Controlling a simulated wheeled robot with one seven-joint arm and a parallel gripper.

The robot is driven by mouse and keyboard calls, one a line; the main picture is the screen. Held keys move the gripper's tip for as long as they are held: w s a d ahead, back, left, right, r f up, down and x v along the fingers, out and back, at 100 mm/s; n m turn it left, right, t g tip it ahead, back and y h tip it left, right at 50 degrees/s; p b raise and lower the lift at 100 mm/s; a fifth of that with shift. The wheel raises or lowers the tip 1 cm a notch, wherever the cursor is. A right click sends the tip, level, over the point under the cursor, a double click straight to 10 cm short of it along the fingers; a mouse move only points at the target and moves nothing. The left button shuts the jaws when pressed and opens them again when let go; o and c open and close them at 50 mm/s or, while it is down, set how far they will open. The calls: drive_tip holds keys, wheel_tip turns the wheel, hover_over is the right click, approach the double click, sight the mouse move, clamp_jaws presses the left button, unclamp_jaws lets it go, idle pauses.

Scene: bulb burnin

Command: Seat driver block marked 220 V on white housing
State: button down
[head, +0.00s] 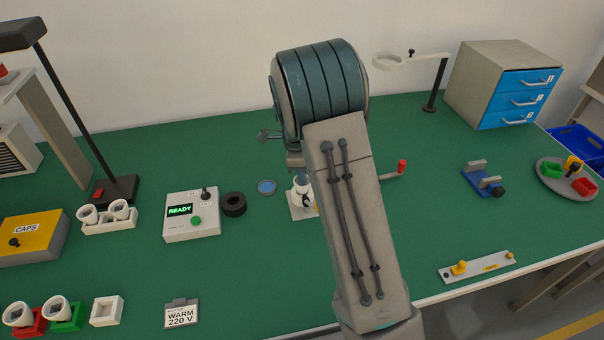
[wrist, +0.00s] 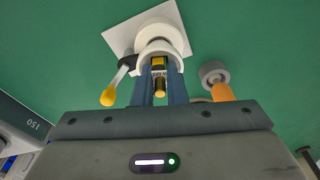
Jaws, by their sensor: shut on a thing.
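My gripper (wrist: 161,88) is shut on a small yellow-and-black block (wrist: 159,76) with a pale label; I cannot read its marking surely. The white round housing (wrist: 160,35) stands on a white square base (wrist: 117,40), directly ahead of the fingertips. The block overlaps the housing's open mouth in the wrist view; whether they touch is unclear. A yellow-tipped lever (wrist: 108,97) sits at the housing's side. In the head view, my gripper (head: 301,176) points down at the white housing (head: 301,196), partly hidden by my arm.
A grey tester (head: 191,225) reading READY and a black ring (head: 234,204) stand left. A red-handled crank (head: 401,167) is right, with a blue vise (head: 482,180) and a round tray (head: 550,182) of coloured blocks beyond. A WARM 220 V card (head: 181,315) lies in front.

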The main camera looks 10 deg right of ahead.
drive_tip(key=c, duration=1.4)
unclamp_jaws()
drive_tip(key=shift+r, duration=0.15)
drive_tip(key=shift+w+r, duration=0.15)
drive_tip(key=shift+r, duration=0.1)
drive_tip(key=shift+o, duration=0.2)
wheel_tip(320, 180, up, 13)
drive_tip(key=a, duration=0.1)
drive_tip(key=shift+a+b, duration=0.3)
drive_tip(key=shift+b, duration=0.1)
drive_tip(key=shift+w, duration=0.1)
